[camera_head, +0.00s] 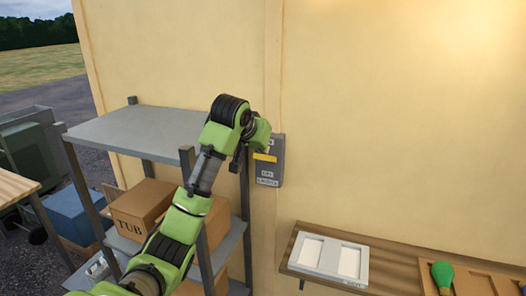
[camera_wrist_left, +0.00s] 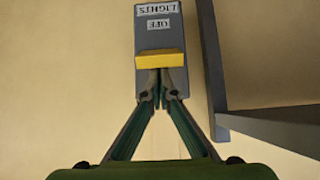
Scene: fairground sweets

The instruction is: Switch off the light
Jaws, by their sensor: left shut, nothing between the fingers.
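A grey switch box (camera_head: 268,178) is fixed on the cream wall, with a yellow lever (camera_head: 264,157) across it. In the left wrist view the lever (camera_wrist_left: 160,58) and box (camera_wrist_left: 158,30) appear upside down, with labels reading "LIGHTS" and "OFF". In the head view these labels are below the lever; a label above it is mostly hidden by my arm. My left gripper (camera_wrist_left: 158,88) is shut and empty. Its fingertips are at the lever's upper edge; I cannot tell whether they touch it. My right gripper is not in view.
A grey metal shelf (camera_head: 135,126) with cardboard boxes (camera_head: 140,201) stands left of the switch. At lower right a wooden counter (camera_head: 388,262) holds a white tray (camera_head: 329,257) and a green-topped item (camera_head: 442,273). A bright glow lies on the upper right wall.

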